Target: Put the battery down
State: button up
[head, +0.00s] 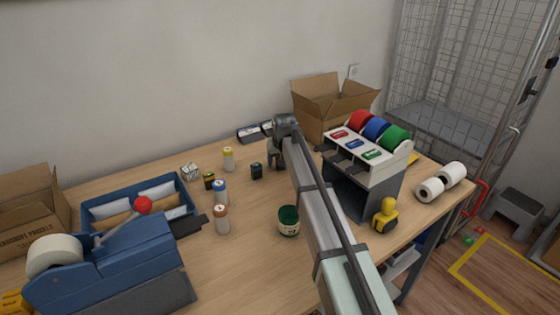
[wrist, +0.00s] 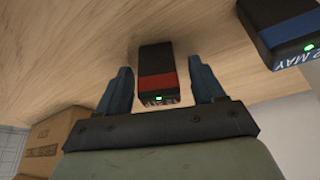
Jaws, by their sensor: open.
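In the wrist view a black battery (wrist: 157,68) with a red band and a small green light lies on the wooden counter. It is between the two fingers of my gripper (wrist: 160,72), with a visible gap on each side. The fingers are open and do not appear to grip it. In the head view my gripper (head: 276,163) is low over the back middle of the counter, and I cannot make out the red-banded battery there.
A similar black block (head: 257,172) with a blue band stands close by, left of my gripper; it also shows in the wrist view (wrist: 285,28). An open cardboard box (head: 325,105) and a roll dispenser (head: 362,185) are to the right.

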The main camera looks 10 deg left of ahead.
jog(key=v, duration=1.2)
jog(key=shift+c, duration=0.2)
dwell(1.1)
